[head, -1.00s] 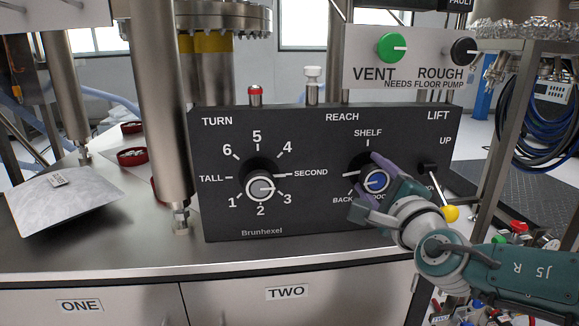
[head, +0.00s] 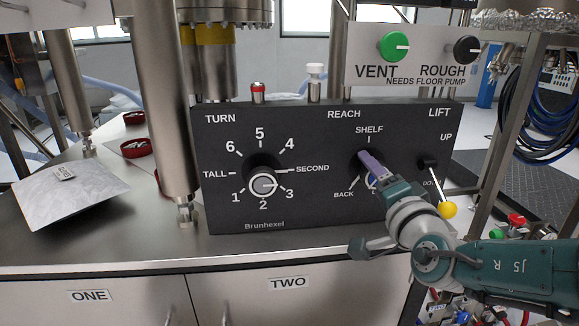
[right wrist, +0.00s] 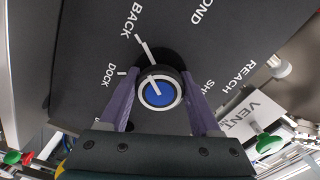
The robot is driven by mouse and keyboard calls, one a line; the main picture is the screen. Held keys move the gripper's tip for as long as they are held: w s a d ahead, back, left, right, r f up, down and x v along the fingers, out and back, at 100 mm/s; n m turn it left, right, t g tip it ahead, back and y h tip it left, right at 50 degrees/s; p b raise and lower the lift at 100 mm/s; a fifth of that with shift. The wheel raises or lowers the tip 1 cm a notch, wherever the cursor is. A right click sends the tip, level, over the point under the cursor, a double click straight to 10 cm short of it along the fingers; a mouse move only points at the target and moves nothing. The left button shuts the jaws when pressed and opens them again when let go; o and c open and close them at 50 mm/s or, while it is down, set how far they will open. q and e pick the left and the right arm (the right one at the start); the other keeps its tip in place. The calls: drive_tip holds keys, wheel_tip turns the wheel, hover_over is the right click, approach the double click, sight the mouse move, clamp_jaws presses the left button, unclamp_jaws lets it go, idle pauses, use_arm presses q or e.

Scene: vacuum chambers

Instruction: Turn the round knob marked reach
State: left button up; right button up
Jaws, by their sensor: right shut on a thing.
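The round reach knob (head: 370,183) sits under the word REACH on the black control panel (head: 330,215), mostly hidden by my right gripper in the head view. The right wrist view shows the knob's blue cap with a white rim (right wrist: 158,93) and a black body. The white line on the cap points roughly to the BACK mark. My right gripper (right wrist: 160,80) is shut on the knob, one purple finger on each side. In the head view one purple finger of the right gripper (head: 372,166) shows across the knob. My left gripper is not in view.
Left on the panel is the turn knob (head: 263,184). Right of my gripper is the lift lever with a yellow ball (head: 448,210). Above is a white plate (head: 365,72) with vent and rough knobs. A steel post (head: 165,110) stands at the panel's left.

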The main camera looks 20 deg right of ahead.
drive_tip(key=shift+n, duration=0.5)
drive_tip(key=o, duration=1.4)
drive_tip(key=shift+c, duration=0.2)
drive_tip(key=shift+s+r+p, duration=0.1)
drive_tip(key=shift+s+p, duration=0.2)
drive_tip(key=shift+p, duration=0.15)
drive_tip(key=p+v, duration=0.5)
drive_tip(key=v, duration=0.4)
drive_tip(key=shift+s, duration=0.2)
